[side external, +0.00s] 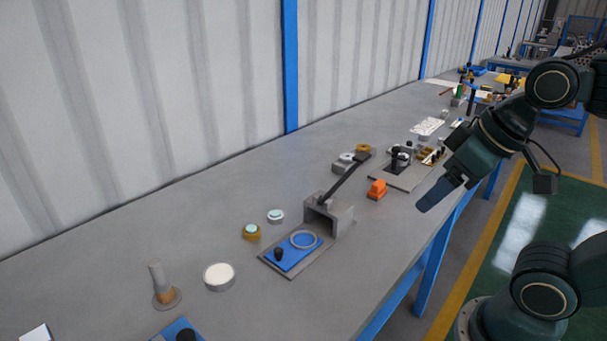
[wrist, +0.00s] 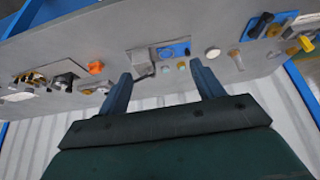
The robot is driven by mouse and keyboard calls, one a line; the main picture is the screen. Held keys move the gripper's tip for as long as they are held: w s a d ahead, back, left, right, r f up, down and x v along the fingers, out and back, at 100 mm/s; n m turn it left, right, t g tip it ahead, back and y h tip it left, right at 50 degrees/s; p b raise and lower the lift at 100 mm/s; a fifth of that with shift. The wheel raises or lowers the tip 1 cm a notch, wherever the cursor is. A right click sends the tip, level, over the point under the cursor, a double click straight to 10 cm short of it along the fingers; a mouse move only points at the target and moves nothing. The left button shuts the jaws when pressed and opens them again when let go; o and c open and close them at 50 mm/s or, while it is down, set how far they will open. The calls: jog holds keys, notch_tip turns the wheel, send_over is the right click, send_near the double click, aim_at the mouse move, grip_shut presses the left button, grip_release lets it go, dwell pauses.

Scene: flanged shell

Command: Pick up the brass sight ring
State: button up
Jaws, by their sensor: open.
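A small brass ring with a pale green centre (side external: 251,232) lies on the grey bench, left of the flanged fixture. It looks like the brass sight ring and shows as a small yellowish spot in the wrist view (wrist: 181,66). A similar silver ring with a pale green centre (side external: 276,216) lies just behind it; it also shows in the wrist view (wrist: 166,69). My gripper (side external: 424,204) is above the bench's front edge, well right of the brass ring. In the wrist view my gripper (wrist: 162,84) has its blue fingers wide apart with nothing held.
A grey fixture (side external: 335,218) with a blue plate, a grey ring and a slanted dark lever stands right of the rings. A white disc (side external: 219,276) and a grey post (side external: 157,278) stand left. An orange block (side external: 376,190) is nearer my gripper. A corrugated wall (side external: 200,90) backs the bench.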

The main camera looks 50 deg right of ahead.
jog(key=shift+w+r, duration=0.1)
jog(key=w+a+r+n+g+y, duration=0.15)
jog(key=w+n, duration=0.25)
jog(key=w, duration=0.7)
jog(key=w+a+r+n+g+y, duration=0.1)
jog(key=w+a+r+n, duration=0.3)
jog(key=w, duration=0.8)
jog(key=w+d+f+n+g+y, duration=0.1)
jog(key=w+d+f+n, duration=0.1)
jog(key=w+f+n, duration=0.3)
jog(key=w+d+f+n+g+y, duration=0.1)
jog(key=w+f+n, duration=0.4)
jog(key=w+f, duration=0.7)
notch_tip(320, 180, down, 2)
jog(key=d+g, duration=0.1)
jog(key=d, duration=0.1)
jog(key=shift+d, duration=0.3)
jog(key=shift+w+a+f, duration=0.1)
send_over(253, 227)
jog(key=d, duration=0.2)
jog(key=shift+d+f, duration=0.1)
jog(key=shift+f, duration=3.75)
